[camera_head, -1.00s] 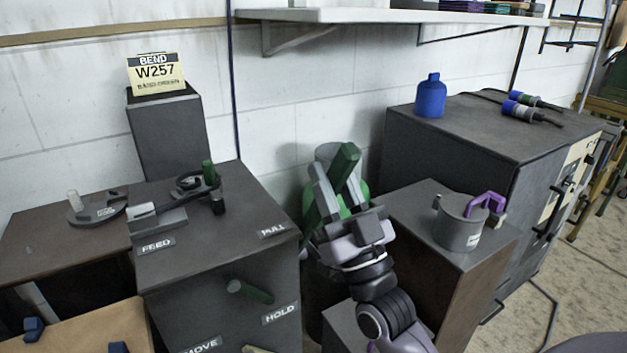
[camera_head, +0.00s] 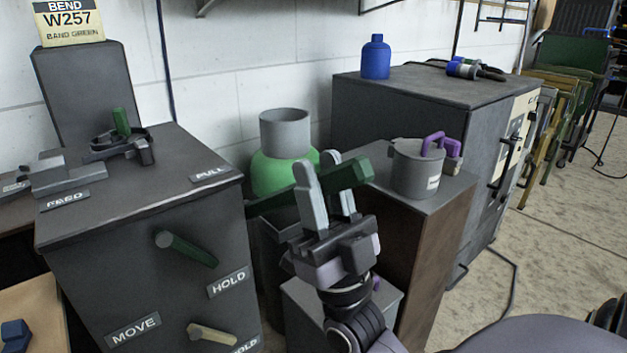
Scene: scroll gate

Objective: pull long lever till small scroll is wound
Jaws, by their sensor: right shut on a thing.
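A long dark green lever (camera_head: 275,200) runs from beside the right edge of the dark grey machine (camera_head: 130,260), near its PULL label (camera_head: 212,174), toward the right. Its thick end (camera_head: 350,174) sticks out to the right. My right gripper (camera_head: 325,188) comes up from below and is shut on this lever, with a finger on either side. I cannot pick out a small scroll with certainty. A fixture with a green peg (camera_head: 121,122) stands on the machine top near the FEED label (camera_head: 65,200). My left gripper is not in view.
A green peg (camera_head: 186,248) by HOLD and a tan peg (camera_head: 212,334) stick out of the machine front. A grey and green bottle (camera_head: 284,140) stands behind the lever. A grey pot (camera_head: 415,170) with a purple handle sits on a block at right. Open floor lies far right.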

